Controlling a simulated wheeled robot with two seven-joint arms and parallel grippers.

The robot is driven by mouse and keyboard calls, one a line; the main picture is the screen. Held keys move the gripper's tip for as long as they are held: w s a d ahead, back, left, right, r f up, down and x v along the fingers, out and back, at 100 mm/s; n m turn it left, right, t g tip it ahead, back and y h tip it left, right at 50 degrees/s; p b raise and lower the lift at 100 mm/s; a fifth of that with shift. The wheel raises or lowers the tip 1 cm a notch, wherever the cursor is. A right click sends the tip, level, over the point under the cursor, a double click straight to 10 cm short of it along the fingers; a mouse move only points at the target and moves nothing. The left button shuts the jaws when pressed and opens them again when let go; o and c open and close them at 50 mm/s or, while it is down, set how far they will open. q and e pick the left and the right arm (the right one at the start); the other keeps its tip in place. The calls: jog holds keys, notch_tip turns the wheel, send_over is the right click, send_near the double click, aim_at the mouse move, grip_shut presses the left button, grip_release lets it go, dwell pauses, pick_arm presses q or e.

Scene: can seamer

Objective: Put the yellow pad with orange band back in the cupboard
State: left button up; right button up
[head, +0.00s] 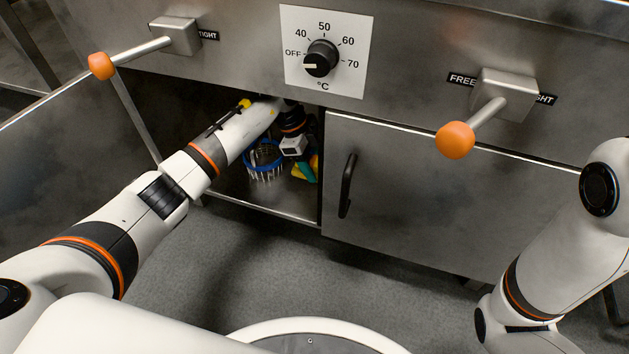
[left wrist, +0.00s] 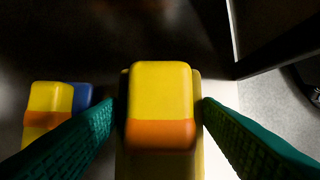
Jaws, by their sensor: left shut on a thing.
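A yellow pad with an orange band (left wrist: 160,90) is between the green fingers of my left gripper (left wrist: 158,120), which is shut on it. In the head view my left arm reaches into the open cupboard (head: 262,203), and the left gripper (head: 306,170) is inside, near the right side of the opening. A bit of yellow (head: 314,162) shows beside its fingers there. A darker yellow surface shows just below the held pad in the left wrist view; I cannot tell what it is. My right gripper is out of view.
A second yellow and orange block (left wrist: 42,105) with a blue part lies to the left in the left wrist view. A blue-rimmed basket (head: 264,160) stands in the cupboard. A shut door (head: 420,190) is right of the opening. Orange-knobbed levers (head: 455,140) stick out above.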

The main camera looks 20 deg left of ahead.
aim_at(314, 185)
pick_arm(q)
notch_tip(314, 185, down, 5)
jog(key=b, duration=0.3)
jog(key=shift+f, duration=0.2)
jog(key=shift+r, duration=0.15)
jog(key=o, duration=0.9)
jog(key=shift+o, duration=0.2)
jog(key=p+v, duration=0.8)
jog(key=v, duration=0.3)
jog(key=shift+d+p, duration=0.15)
jog(key=shift+p, duration=0.2)
jog(key=shift+r, duration=0.35)
jog(key=shift+a+r+p, duration=0.2)
jog(key=shift+a+p, duration=0.05)
jog(key=shift+p, duration=0.1)
